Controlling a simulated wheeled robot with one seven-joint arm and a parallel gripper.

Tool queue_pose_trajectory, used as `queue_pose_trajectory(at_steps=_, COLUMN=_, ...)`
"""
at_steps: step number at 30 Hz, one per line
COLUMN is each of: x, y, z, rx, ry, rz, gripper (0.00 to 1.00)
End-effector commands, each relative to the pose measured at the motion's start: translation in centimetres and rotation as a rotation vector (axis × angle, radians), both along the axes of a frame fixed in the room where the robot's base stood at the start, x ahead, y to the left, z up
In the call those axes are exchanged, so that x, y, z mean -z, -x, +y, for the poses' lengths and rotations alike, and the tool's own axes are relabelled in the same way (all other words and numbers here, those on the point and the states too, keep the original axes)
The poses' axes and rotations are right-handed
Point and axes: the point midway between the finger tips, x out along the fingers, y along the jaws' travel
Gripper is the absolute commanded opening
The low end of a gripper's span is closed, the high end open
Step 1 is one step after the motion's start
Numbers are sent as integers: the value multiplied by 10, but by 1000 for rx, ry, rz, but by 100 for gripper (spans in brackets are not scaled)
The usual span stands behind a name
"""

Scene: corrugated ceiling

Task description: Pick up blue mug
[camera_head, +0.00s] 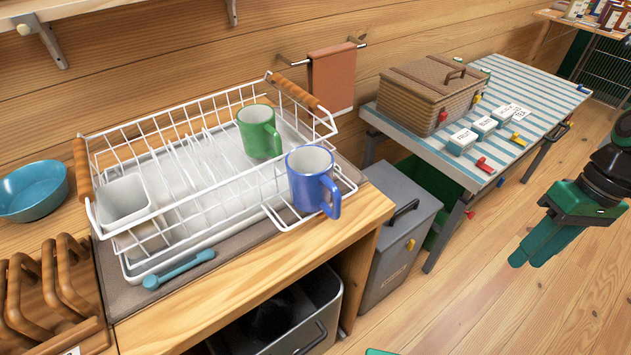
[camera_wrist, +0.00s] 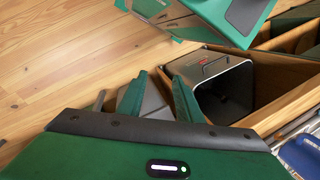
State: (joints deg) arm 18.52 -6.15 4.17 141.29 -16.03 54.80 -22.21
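The blue mug (camera_head: 309,181) stands upright in the small side holder at the right end of the white wire dish rack (camera_head: 162,262). Its handle points right and toward the front. My gripper (camera_head: 527,251) is in the air over the floor at the far right of the head view, well apart from the mug. In the wrist view, my gripper's two green fingers (camera_wrist: 157,80) stand apart with nothing between them. A blue piece, seemingly the mug (camera_wrist: 302,156), shows cut off at the right edge of that view.
A green mug (camera_head: 258,132) stands in the rack close behind the blue one. A teal brush (camera_head: 179,270) lies in front. A grey bin (camera_head: 393,235) stands right of the counter. A striped table (camera_head: 540,94) holds a wicker basket (camera_head: 428,94). Open floor lies between.

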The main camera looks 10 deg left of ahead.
Motion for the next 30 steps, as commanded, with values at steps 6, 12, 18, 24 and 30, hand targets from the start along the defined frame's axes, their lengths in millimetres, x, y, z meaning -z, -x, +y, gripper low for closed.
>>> queue_pose_trajectory(at_steps=6, x=28, y=-23, z=82, rx=-416, ry=-296, rz=2, gripper=32)
queue_pose_trajectory(at_steps=12, x=28, y=-28, z=160, rx=-737, ry=-643, rz=-71, gripper=32)
queue_pose_trajectory(at_steps=18, x=0, y=-25, z=223, rx=-974, ry=-1022, rz=-226, gripper=32)
queue_pose_trajectory(at_steps=24, x=-46, y=-25, z=259, rx=-1107, ry=-1361, rz=-441, gripper=32)
queue_pose_trajectory(at_steps=30, x=-86, y=-27, z=269, rx=-1155, ry=-1584, rz=-633, gripper=32)
